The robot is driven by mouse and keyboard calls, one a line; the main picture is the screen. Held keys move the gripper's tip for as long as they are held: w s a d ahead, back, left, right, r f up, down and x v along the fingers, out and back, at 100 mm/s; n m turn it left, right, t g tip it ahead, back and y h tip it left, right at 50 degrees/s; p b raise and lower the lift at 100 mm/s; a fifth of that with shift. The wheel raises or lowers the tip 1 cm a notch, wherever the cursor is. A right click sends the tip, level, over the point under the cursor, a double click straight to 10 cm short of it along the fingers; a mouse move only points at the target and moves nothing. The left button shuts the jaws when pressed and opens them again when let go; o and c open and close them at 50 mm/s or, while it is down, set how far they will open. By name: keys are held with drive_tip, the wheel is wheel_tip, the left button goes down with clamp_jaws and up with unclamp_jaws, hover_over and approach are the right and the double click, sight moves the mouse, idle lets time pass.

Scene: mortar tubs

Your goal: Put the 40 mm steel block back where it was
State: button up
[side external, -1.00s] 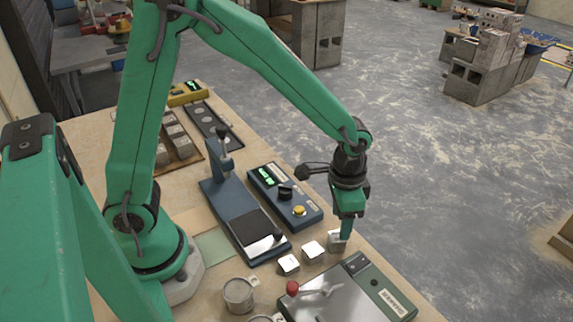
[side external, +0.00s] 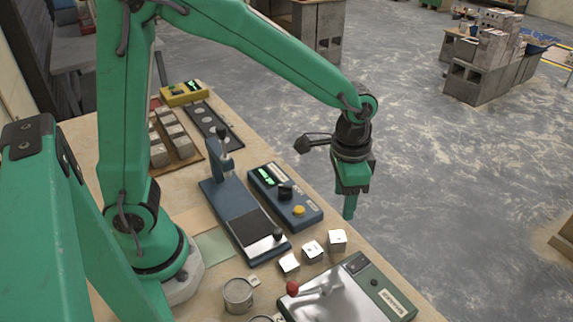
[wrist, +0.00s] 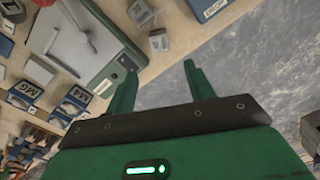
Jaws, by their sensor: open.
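Three small steel blocks stand in a slanting row on the bench in the side view: a left one (side external: 289,263), a middle one (side external: 312,252) and a right one (side external: 337,239) nearest the bench edge. Their size marks are too small to read, so I cannot tell which is 40 mm. My gripper (side external: 349,212) is above and slightly right of the right block, apart from it. In the wrist view my gripper (wrist: 158,74) has its fingers spread with nothing between them. That view shows a block (wrist: 159,41) beyond the fingertips and another (wrist: 139,12) farther off.
A green device with a steel plate and red-knobbed lever (side external: 383,294) lies in front of the blocks. A blue device with a yellow button (side external: 299,211) and a blue stand (side external: 239,222) are behind. A metal cup (side external: 238,294) stands at left. The bench edge drops to the floor at right.

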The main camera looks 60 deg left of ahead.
drive_tip(key=s+a+r+n+t, duration=0.5)
drive_tip(key=s+a+r, duration=0.6)
drive_tip(key=s+a, duration=0.2)
drive_tip(key=shift+s+a, duration=0.2)
drive_tip(key=shift+a, duration=0.1)
idle(1.4)
